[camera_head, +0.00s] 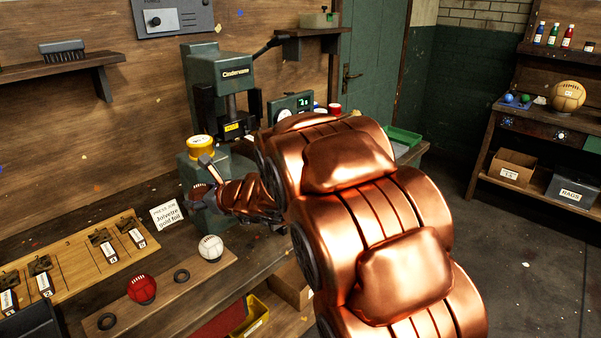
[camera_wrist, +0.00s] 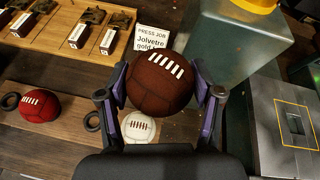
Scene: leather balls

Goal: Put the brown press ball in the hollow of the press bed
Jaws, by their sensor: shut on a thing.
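The brown press ball (camera_wrist: 158,88), dark leather with white lacing, sits between the two fingers of my gripper (camera_wrist: 163,78) in the wrist view. My gripper is shut on it and holds it above the bench. In the head view the ball (camera_head: 199,193) shows small and dark at the end of my copper arm. The green press (camera_head: 222,85) stands behind it against the wall. In the wrist view a grey block at the right, apparently the press bed (camera_wrist: 268,150), has a yellow-outlined square around a dark hollow (camera_wrist: 295,124). My arm hides this part in the head view.
A red ball (camera_head: 142,289) and a white ball (camera_head: 210,247) rest on a wooden board with black rings (camera_head: 181,275). A press job card (camera_head: 166,215) stands at the left.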

